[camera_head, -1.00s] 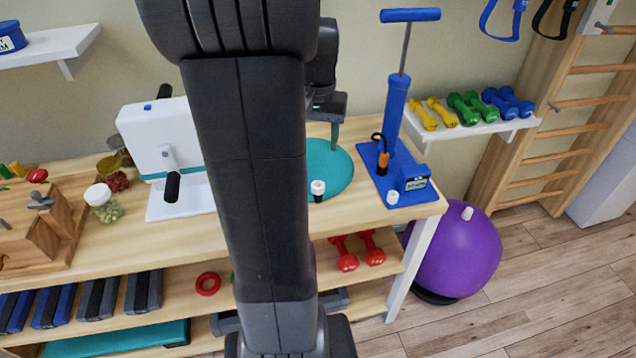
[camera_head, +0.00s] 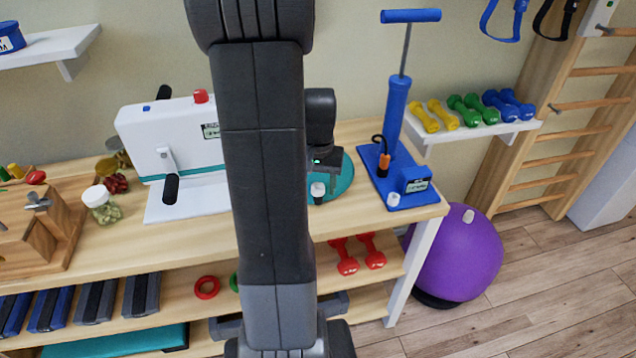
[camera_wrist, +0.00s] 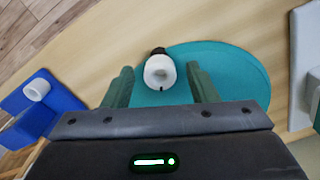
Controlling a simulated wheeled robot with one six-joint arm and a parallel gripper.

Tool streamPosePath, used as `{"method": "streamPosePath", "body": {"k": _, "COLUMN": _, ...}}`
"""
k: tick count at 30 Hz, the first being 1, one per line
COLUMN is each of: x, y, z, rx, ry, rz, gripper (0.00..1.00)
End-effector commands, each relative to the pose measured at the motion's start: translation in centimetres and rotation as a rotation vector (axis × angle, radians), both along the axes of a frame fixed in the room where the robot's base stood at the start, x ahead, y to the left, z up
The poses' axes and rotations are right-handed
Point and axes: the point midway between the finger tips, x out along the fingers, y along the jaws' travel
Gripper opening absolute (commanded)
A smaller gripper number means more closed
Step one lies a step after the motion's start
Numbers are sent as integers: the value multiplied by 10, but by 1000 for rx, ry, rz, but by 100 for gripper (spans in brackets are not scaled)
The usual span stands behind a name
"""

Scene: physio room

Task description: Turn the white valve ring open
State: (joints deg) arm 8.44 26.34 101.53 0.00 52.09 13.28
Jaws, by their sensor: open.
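The white valve ring (camera_head: 318,189) sits on a short black stem at the front edge of a round teal cushion (camera_head: 345,180) on the wooden table. In the wrist view the ring (camera_wrist: 159,74) shows a pale hollow top, a small dark mark on its rim and a bit of the black stem. My gripper (camera_wrist: 160,78) is open, its two green fingers on either side of the ring with a gap at each side. In the head view my gripper (camera_head: 327,174) is right above and behind the ring; its near finger is partly hidden.
A blue hand pump (camera_head: 396,125) with a white knob (camera_head: 393,200) on its base stands to the right. A white machine with a black-handled crank (camera_head: 170,150) stands to the left. My arm hides the table's middle.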

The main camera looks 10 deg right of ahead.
Motion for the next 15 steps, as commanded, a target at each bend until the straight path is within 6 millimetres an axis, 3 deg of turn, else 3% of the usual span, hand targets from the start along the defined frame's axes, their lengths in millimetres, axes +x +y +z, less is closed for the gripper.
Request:
{"method": "streamPosePath", "body": {"k": 4, "x": 0, "y": 0, "z": 0, "rx": 0, "ry": 0, "rz": 0, "gripper": 49}}
{"method": "streamPosePath", "body": {"k": 10, "x": 0, "y": 0, "z": 0, "rx": 0, "ry": 0, "rz": 0, "gripper": 10}}
{"method": "streamPosePath", "body": {"k": 15, "x": 0, "y": 0, "z": 1, "rx": 0, "ry": 0, "rz": 20, "gripper": 8}}
